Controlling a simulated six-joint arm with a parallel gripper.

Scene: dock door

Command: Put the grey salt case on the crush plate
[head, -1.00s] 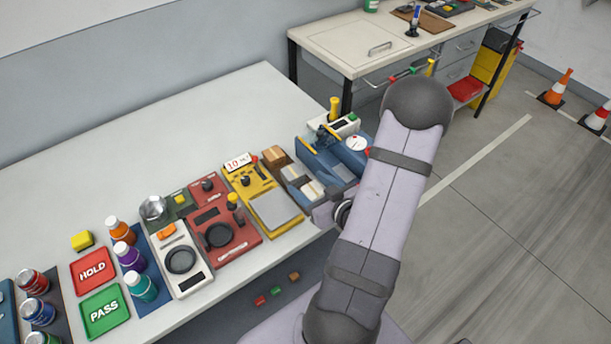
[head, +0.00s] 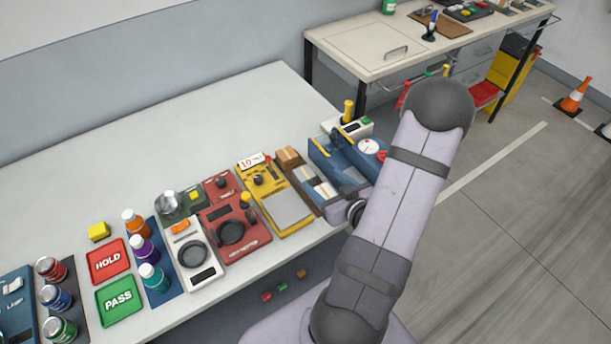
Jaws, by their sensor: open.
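A brown tray (head: 301,193) holds a brown block and paler blocks. The greyish one (head: 306,174) may be the grey salt case, but its label is too small to read. A flat grey plate (head: 289,211) on the yellow device (head: 260,193), left of the tray, looks like the crush plate; nothing lies on it.
Left of the yellow device are a red device (head: 232,236), a white scale (head: 194,256), several bottles, a red HOLD tray (head: 108,261) and a green PASS tray (head: 119,300). The rear of the bench is clear.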

